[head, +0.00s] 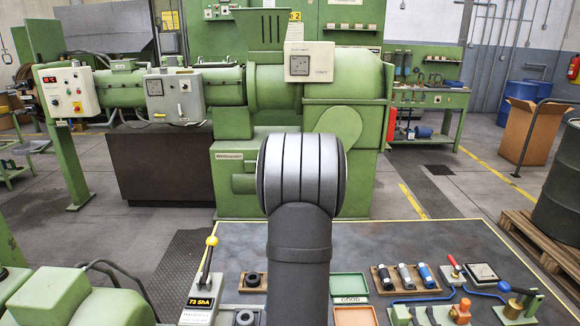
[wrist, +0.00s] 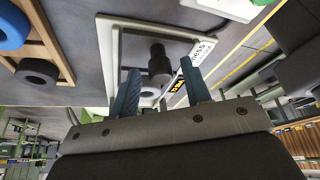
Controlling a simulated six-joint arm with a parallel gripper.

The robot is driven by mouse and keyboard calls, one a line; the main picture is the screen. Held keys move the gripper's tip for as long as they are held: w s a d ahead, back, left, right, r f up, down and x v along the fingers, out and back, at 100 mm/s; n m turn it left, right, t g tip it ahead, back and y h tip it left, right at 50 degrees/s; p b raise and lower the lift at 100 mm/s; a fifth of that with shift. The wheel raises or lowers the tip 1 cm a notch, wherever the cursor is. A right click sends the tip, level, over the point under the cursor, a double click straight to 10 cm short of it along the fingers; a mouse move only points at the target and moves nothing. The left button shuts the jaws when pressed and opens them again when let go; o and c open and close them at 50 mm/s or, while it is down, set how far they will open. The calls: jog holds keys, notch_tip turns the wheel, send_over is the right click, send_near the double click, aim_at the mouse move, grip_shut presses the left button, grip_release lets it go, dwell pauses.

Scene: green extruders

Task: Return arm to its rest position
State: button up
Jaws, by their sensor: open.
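My arm (head: 300,230) rises upright in the middle of the head view, with its rounded grey joint on top. My gripper is hidden there. In the wrist view my gripper (wrist: 160,88) is open, its two blue-grey fingers apart. A dark cylinder (wrist: 158,65) shows in the gap between the fingers, over a white-framed plate; I cannot tell how far off it is, and neither finger visibly touches it. The hardness tester (head: 197,304) stands at the bench's left end with a yellow-knobbed lever and a display reading 73 ShA.
The dark bench top (head: 240,240) is clear behind my arm. To the right are a green GOOD tray (head: 349,299), an orange tray (head: 355,316) and a rack of cylinders (head: 405,279). A wooden ring rack (wrist: 55,50) is left in the wrist view. A green extruder (head: 345,90) stands behind.

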jog(key=shift+a+f, duration=0.1)
jog(key=shift+f, duration=0.85)
jog(key=shift+a+r, duration=0.1)
jog(key=shift+a, duration=0.5)
